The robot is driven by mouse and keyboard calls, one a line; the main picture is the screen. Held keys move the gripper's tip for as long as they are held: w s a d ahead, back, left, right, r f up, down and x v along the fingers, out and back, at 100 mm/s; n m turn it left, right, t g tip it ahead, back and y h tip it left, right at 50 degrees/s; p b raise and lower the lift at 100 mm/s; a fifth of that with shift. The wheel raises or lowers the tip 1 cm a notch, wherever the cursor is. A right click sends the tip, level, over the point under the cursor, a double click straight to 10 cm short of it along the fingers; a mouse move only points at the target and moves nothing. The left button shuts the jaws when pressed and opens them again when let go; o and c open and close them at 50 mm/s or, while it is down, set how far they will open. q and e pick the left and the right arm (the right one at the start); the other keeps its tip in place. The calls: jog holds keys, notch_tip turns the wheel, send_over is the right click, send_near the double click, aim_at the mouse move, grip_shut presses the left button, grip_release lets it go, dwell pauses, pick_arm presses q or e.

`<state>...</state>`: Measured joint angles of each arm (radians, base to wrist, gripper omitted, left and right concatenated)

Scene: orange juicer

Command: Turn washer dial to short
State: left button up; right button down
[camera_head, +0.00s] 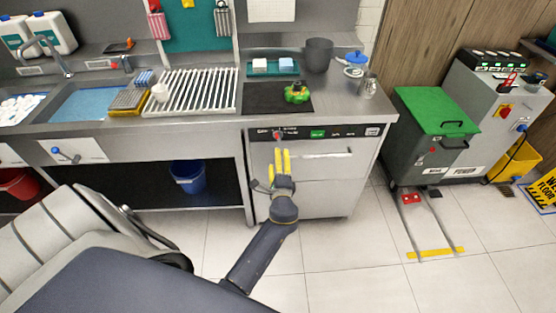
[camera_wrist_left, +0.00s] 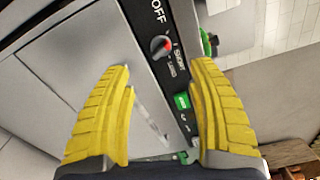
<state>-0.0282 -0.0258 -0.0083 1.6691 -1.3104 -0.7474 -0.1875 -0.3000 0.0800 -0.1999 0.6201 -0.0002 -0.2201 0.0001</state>
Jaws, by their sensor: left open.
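The washer (camera_head: 314,187) is a steel undercounter machine with a dark control strip along its top. Its dial (camera_head: 278,135) is a small knob with a red mark at the left of that strip. In the left wrist view the dial (camera_wrist_left: 160,47) shows with the labels OFF, SHORT and LONG around it. The exact setting of its pointer is hard to tell. My left gripper (camera_head: 281,152) is just below the dial in the head view. Its yellow fingers (camera_wrist_left: 163,103) are open and apart, with nothing between them. The dial lies beyond the fingertips. My right gripper is not in view.
A green indicator (camera_head: 318,134) sits right of the dial on the strip. The washer's handle (camera_head: 322,155) runs below it. A green-lidded bin (camera_head: 437,112) stands to the right. The counter above holds a drying rack (camera_head: 200,90) and a grey pot (camera_head: 319,55).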

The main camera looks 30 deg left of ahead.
pick_arm(q)
jog(key=n, duration=0.7)
send_near(279, 140)
jog(key=shift+n, duration=0.3)
jog(key=x, duration=1)
jog(key=shift+w+a+f, duration=0.1)
jog(key=shift+c, duration=0.4)
grip_shut()
dwell(0.3)
jog(key=shift+o, duration=0.4)
grip_release()
